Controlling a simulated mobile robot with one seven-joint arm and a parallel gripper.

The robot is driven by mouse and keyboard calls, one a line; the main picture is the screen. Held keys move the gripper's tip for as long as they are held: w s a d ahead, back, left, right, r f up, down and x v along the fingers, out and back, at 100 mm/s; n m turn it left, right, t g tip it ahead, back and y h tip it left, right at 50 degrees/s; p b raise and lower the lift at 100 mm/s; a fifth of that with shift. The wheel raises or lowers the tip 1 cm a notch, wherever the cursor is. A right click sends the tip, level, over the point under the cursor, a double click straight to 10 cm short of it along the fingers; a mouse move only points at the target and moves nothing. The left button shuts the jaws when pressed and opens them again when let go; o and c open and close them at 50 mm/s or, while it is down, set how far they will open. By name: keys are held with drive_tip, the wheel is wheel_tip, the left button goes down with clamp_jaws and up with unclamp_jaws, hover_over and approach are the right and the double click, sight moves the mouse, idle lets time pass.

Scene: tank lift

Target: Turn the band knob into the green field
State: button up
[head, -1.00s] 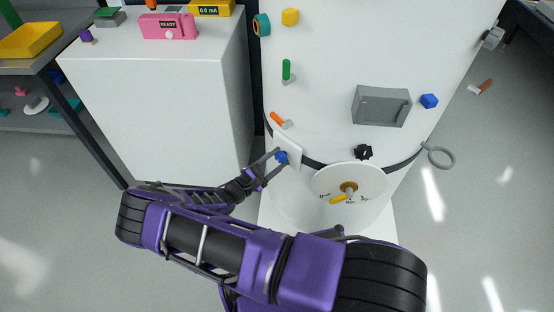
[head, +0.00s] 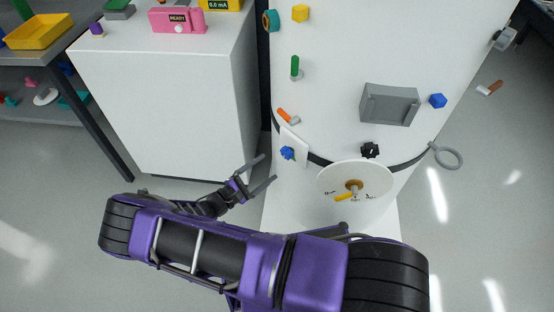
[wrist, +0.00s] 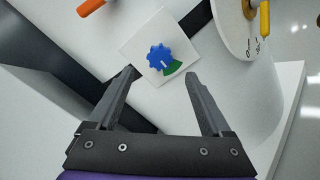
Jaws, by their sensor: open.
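The band knob (head: 287,153) is a blue lobed knob on a tilted white square plate on the front of the white tank. In the wrist view the knob (wrist: 159,56) sits ahead, between and beyond my fingertips. The green field (wrist: 174,69) is a wedge at the knob's lower right edge. A small pale mark on the knob's lower right appears to face the green, but it is too small to be sure. My gripper (head: 269,168) is open and empty, apart from the knob and to its lower left in the head view.
A white dial with a yellow pointer (head: 344,196) stands to the right of the plate. An orange lever (head: 285,115) is just above it. A black knob (head: 370,150) and a grey box (head: 389,104) are further right. A white cabinet (head: 165,110) stands left.

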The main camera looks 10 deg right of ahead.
drive_tip(key=v, duration=0.9)
